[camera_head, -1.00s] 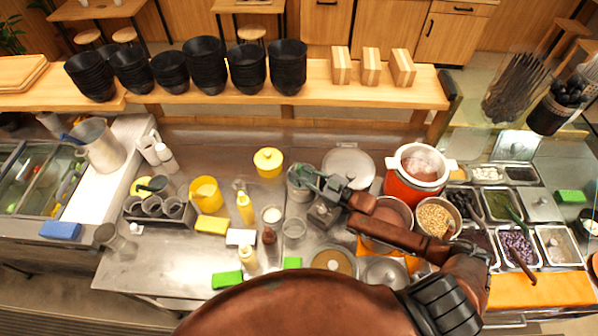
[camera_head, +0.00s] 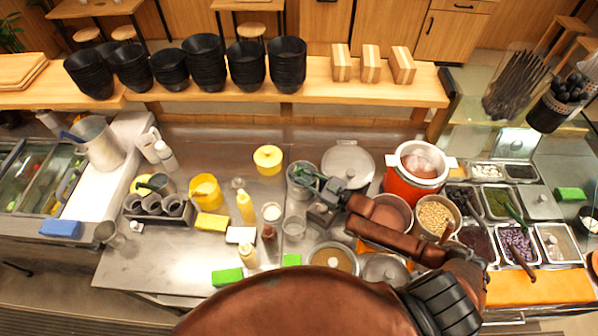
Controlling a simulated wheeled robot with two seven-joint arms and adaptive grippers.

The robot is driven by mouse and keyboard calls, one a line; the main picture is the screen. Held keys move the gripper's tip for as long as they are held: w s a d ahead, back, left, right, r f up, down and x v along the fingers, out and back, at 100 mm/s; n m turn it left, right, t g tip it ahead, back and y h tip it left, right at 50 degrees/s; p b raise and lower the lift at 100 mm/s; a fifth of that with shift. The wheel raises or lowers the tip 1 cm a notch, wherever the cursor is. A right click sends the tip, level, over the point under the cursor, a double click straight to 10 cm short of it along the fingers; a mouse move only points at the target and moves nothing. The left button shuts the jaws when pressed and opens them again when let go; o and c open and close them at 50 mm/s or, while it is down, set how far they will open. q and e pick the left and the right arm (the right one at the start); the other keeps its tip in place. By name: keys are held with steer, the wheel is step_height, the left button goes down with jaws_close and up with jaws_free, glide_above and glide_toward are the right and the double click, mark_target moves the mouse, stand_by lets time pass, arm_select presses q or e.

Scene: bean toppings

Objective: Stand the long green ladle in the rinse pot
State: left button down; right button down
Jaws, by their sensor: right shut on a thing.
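My right arm reaches in from the lower right. Its gripper (camera_head: 322,184) is shut on the long green ladle (camera_head: 304,174), at the right side of a metal pot (camera_head: 298,190) that looks like the rinse pot. The green part of the ladle shows over the mouth of this pot. The gripper hides part of the ladle, and I cannot tell how deep the ladle reaches or whether it touches the pot. My left gripper is not in view.
A round steel lid (camera_head: 348,165) lies behind the gripper. A red cooker (camera_head: 413,178) and a bean pot (camera_head: 436,215) stand to the right. The counter's left front is clear.

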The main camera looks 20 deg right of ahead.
steer(key=c, duration=1.7)
jaws_free()
steer(key=shift+r, duration=0.1)
steer(key=r+p, duration=0.3)
steer(key=s+a+r+p, duration=0.1)
steer(key=r+p, duration=0.3)
steer(key=s+r+p, duration=0.1)
steer(key=r+p, duration=0.2)
steer(key=r, duration=0.1)
steer(key=shift+a+r+p, duration=0.1)
steer(key=shift+a+p, duration=0.15)
steer(key=shift+p, duration=0.15)
steer(key=shift+s+a+r+p, duration=0.15)
steer(key=shift+r+p, duration=0.2)
steer(key=shift+r, duration=0.35)
